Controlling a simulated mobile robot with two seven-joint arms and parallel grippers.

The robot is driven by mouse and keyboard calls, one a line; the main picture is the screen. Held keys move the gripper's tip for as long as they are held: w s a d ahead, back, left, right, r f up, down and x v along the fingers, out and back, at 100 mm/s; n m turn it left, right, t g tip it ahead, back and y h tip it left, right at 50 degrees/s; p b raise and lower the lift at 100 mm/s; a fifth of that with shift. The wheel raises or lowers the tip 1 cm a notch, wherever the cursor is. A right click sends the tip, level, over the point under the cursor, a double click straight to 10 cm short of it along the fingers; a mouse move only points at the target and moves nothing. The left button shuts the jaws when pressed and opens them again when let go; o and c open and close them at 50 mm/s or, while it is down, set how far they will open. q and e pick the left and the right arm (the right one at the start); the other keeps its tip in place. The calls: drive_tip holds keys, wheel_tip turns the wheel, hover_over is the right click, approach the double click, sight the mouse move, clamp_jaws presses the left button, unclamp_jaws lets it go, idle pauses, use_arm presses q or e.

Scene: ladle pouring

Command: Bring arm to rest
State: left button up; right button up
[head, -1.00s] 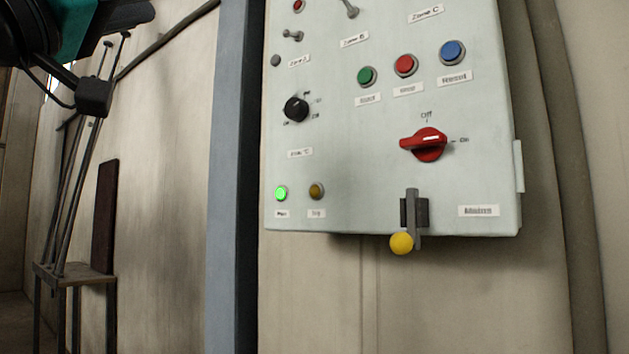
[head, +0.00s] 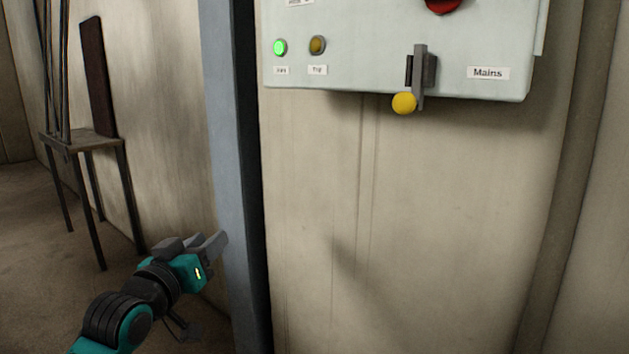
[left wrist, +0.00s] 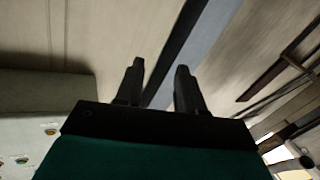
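My left gripper (head: 212,245) is low in the head view, left of the blue-grey post, with its arm coming in from the bottom left. In the left wrist view its two dark fingers (left wrist: 158,82) stand apart with nothing between them. The gripper is clear of the pale control panel (head: 370,70), which is above and to the right in the head view. The panel's Mains lever (head: 419,75) points down, with a yellow knob (head: 404,103) at its lower end. My right gripper is not in view.
The blue-grey post (head: 228,150) runs down the wall beside the panel. A small stand (head: 85,140) with upright rods is at the left. A green lamp (head: 280,47) on the panel is lit. The wall below the panel is bare.

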use_arm(q)
drive_tip(key=s+f+m+g+y+p, duration=0.1)
drive_tip(key=s+f+g, duration=0.1)
drive_tip(key=s+f, duration=0.6)
drive_tip(key=s+f+g+p, duration=0.15)
drive_tip(key=s+f, duration=0.25)
drive_tip(key=f, duration=0.8)
drive_tip(key=s+f+g, duration=0.1)
drive_tip(key=s+f, duration=0.4)
drive_tip(key=s, duration=0.2)
drive_tip(key=s+d+f+m+g+y, duration=0.1)
drive_tip(key=s+f+g, duration=0.1)
drive_tip(key=s+f, duration=0.3)
drive_tip(key=s, duration=0.3)
drive_tip(key=shift+s, duration=0.15)
drive_tip(key=shift+f, duration=0.1)
